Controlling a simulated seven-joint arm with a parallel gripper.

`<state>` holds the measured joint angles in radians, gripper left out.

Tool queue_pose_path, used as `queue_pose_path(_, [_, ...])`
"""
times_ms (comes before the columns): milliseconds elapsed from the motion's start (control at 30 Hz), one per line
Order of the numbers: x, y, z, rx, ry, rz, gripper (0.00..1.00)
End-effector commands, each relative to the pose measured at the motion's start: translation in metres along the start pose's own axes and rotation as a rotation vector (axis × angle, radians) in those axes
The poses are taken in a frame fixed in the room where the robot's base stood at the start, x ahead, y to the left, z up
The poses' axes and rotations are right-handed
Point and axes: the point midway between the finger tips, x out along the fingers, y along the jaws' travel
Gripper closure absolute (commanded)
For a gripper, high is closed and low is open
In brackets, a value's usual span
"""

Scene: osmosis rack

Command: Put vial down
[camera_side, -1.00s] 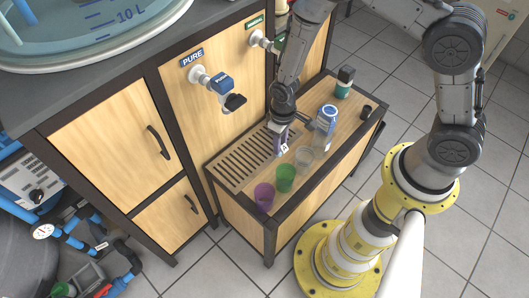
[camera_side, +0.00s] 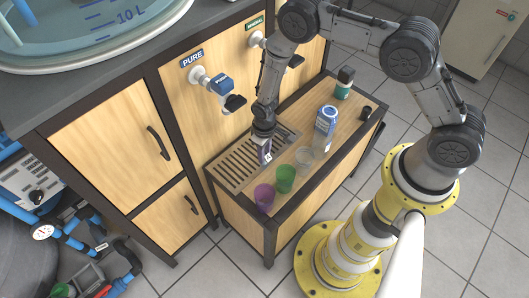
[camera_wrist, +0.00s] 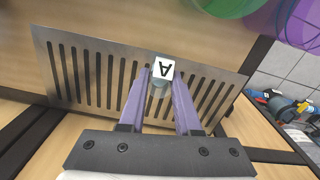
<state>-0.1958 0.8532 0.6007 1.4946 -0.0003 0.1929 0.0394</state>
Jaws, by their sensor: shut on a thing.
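My gripper (camera_side: 264,152) is over the slotted drain grate (camera_side: 232,171) on the low wooden bench. In the wrist view my gripper (camera_wrist: 161,85) has its two purple fingers shut on a small vial. The vial (camera_wrist: 162,70) has a white top marked "A" and a greyish body, partly hidden between the fingers. The vial also shows in the side view (camera_side: 268,156) as a small white-labelled piece at the fingertips. The grate fills the area below it in the wrist view (camera_wrist: 215,73). I cannot tell whether the vial's bottom touches the grate.
A purple cup (camera_side: 264,197), a green cup (camera_side: 285,179) and a clear cup (camera_side: 304,159) stand along the bench's front side. A blue-and-white bottle (camera_side: 325,128) and a green bottle with a dark cap (camera_side: 344,83) stand farther right. The PURE tap (camera_side: 222,86) juts from the cabinet.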

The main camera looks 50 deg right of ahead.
Motion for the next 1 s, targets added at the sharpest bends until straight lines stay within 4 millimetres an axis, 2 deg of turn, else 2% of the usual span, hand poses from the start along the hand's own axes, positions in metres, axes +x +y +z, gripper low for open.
queue_pose_path(233, [0.003,0.000,0.000,0.000,0.000,0.000,1.00])
queue_pose_path(267, [0.002,0.000,0.000,0.000,0.001,0.000,0.63])
queue_pose_path(400, [0.002,0.000,0.000,0.000,0.001,0.000,0.38])
queue_pose_path(767, [-0.002,0.000,0.000,0.000,0.000,0.000,0.38])
queue_pose_path(867, [-0.012,0.000,-0.001,0.000,0.003,0.000,0.38])
queue_pose_path(1000, [-0.037,0.000,-0.002,0.000,0.005,0.000,0.38])
